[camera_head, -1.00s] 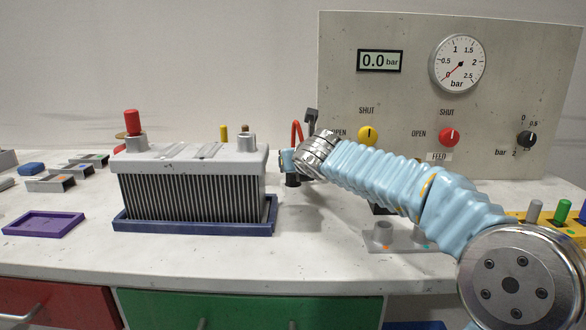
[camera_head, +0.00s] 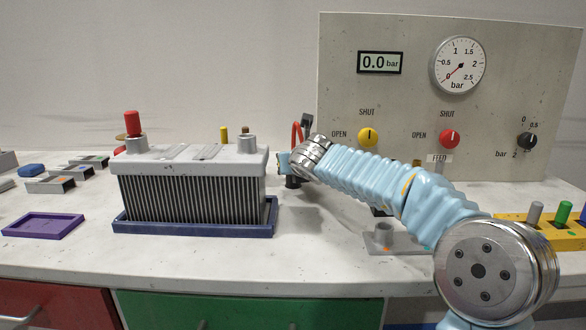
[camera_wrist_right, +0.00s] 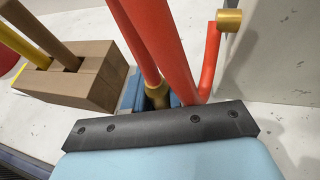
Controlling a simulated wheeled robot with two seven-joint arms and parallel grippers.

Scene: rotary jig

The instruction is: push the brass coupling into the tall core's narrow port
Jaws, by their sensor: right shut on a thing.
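A grey finned core (camera_head: 190,195) stands upright in a blue tray (camera_head: 195,229) at left of centre in the head view. A red plug (camera_head: 132,124) tops its left port; its right port (camera_head: 247,143) shows no plug. I cannot tell which port is the narrow one. My right gripper (camera_wrist_right: 157,96) is shut on the brass coupling (camera_wrist_right: 157,92) at the end of a red hose (camera_wrist_right: 155,45). In the head view this gripper is beside the core's right end, mostly hidden by my wrist. My left gripper is not in view.
A panel (camera_head: 350,90) with a gauge stands behind at right. A purple tray (camera_head: 43,226) lies at left. A grey fixture (camera_head: 383,238) sits below my right arm. The wrist view shows a brown block (camera_wrist_right: 85,75) with rods and another brass hose end (camera_wrist_right: 229,20).

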